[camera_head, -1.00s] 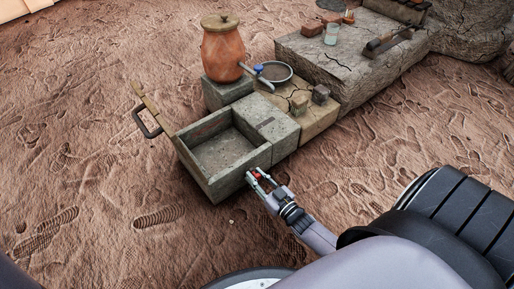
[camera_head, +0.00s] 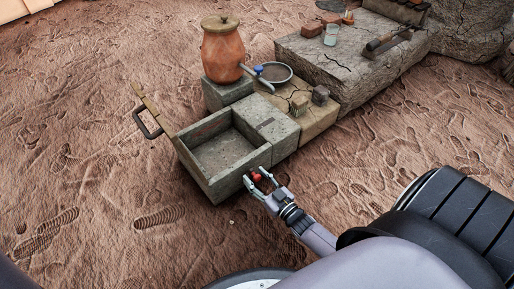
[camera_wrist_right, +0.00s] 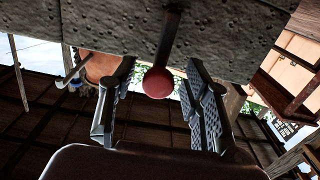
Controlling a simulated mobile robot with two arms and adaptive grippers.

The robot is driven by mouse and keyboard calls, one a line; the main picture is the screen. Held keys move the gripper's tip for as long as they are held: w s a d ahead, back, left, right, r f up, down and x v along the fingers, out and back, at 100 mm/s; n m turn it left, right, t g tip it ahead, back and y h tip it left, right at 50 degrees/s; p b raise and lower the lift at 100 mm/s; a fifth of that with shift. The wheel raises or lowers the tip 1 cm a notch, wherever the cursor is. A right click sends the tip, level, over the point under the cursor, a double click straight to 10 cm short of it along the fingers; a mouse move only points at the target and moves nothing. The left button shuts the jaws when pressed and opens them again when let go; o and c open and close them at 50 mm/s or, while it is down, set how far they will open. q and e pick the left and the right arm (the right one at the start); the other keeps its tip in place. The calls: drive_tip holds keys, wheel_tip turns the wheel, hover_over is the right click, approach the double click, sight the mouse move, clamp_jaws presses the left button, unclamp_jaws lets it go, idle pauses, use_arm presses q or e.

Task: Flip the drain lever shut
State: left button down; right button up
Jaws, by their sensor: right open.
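The drain lever shows as a red ball knob (camera_head: 257,177) at the near front side of the stone trough (camera_head: 221,185). In the right wrist view the knob (camera_wrist_right: 158,83) hangs on a dark rod (camera_wrist_right: 169,38) in front of the trough's pitted grey wall (camera_wrist_right: 90,22). My right gripper (camera_head: 257,179) is open, its fingers apart on either side of the knob. In the wrist view there is a visible gap between the knob and each finger (camera_wrist_right: 157,82). My left gripper is out of view.
Beyond the trough stand a clay jar (camera_head: 221,55) with a spigot and a round dish (camera_head: 273,73). A wooden board with a metal handle (camera_head: 147,127) leans at the trough's left end. A stone bench (camera_head: 345,65) holds tools. Open ground (camera_head: 90,150) lies left.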

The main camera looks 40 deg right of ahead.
drive_tip(key=s+d, duration=0.1)
drive_tip(key=s, duration=1.1)
idle(0.5)
